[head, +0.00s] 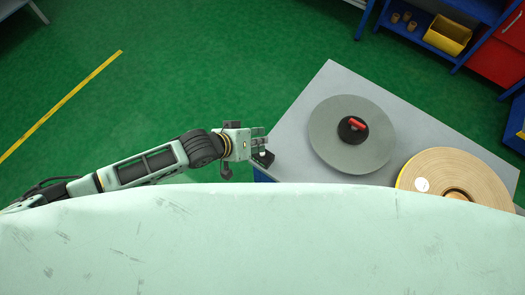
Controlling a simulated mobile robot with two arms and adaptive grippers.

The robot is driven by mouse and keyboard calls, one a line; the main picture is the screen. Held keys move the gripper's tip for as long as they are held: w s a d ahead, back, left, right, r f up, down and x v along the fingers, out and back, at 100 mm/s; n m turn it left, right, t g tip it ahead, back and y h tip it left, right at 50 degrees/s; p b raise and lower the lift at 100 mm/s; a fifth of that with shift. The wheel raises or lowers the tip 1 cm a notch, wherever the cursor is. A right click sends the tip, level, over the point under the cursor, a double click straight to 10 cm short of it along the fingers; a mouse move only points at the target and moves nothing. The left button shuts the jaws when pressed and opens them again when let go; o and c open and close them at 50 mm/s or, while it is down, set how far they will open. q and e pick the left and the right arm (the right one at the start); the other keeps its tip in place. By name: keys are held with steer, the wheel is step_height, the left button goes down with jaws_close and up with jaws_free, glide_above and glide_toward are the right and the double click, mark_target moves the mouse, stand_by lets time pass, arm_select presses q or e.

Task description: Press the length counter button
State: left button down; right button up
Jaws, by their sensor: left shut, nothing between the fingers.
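My left gripper (260,140) reaches in from the left and is shut, with nothing seen in it. It is at the left edge of a grey table (306,104). A small dark item (265,159) shows right beside the fingers at the table's edge; it may be the length counter, but it is too small and too covered to tell. I cannot make out a button, or whether the fingers touch the item. My right gripper is not in view.
A grey disc (341,155) with a dark hub and red handle (357,125) lies on the table. A tan tape roll (475,172) lies to its right. A blue shelf (402,30) with a yellow bin (447,35) stands behind. The green floor at left is clear.

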arm_select(q)
steer(key=shift+f, duration=0.15)
steer(key=shift+f, duration=0.3)
steer(key=shift+f+b, duration=0.3)
steer(key=shift+f, duration=0.2)
stand_by(1.1)
steer(key=shift+r, duration=0.15)
steer(key=shift+r+p, duration=0.75)
steer(key=shift+p, duration=0.25)
step_height(320, 180, up, 5)
steer(key=p, duration=0.5)
stand_by(0.5)
